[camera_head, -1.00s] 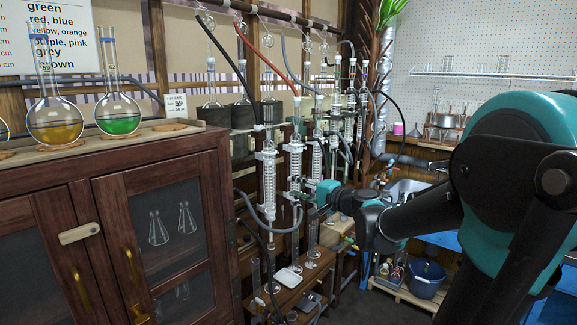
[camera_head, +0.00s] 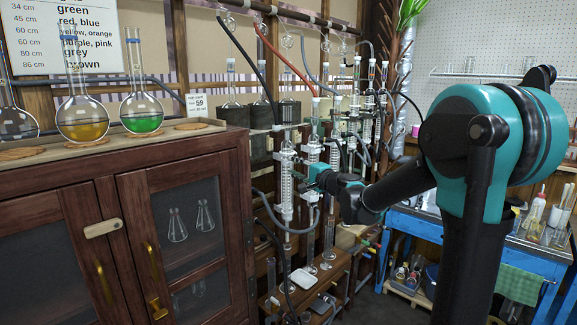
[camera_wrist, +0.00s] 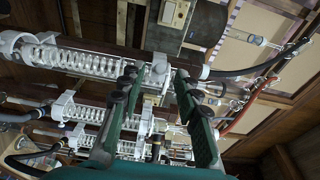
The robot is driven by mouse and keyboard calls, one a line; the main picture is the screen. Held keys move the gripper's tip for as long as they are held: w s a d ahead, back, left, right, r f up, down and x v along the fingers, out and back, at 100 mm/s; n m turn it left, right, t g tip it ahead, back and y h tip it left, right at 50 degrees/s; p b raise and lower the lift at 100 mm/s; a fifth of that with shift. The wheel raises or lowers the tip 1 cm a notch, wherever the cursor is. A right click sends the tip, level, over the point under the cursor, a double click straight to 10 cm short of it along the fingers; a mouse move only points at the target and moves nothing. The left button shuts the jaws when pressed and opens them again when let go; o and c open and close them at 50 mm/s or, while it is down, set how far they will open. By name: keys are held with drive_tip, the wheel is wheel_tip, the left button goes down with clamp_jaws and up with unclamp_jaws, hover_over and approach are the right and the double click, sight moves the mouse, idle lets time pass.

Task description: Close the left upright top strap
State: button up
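The left upright (camera_head: 286,190) is a clear coiled glass condenser held by white clamps. Its top strap and clamp (camera_head: 284,155) are white and sit near the upper end, below a black hose. In the wrist view the condenser (camera_wrist: 80,58) lies across the upper picture, with the top clamp (camera_wrist: 160,66) just beyond my fingertips. My gripper (camera_wrist: 169,80) is open and empty, its two green fingers apart in front of the condenser's upper end. In the head view my gripper (camera_head: 318,176) is beside the left upright. I cannot tell whether the strap is touched or how far it stands open.
A second condenser (camera_head: 313,155) stands close to the right, with a red hose (camera_head: 285,58) above it. A black hose (camera_wrist: 240,68) leaves the left upright's top. A wooden cabinet (camera_head: 185,170) with flasks is at left. A blue table (camera_head: 420,222) is at right.

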sight(289, 164)
drive_tip(key=shift+x, duration=2.05)
drive_tip(key=shift+c, duration=0.2)
clamp_jaws()
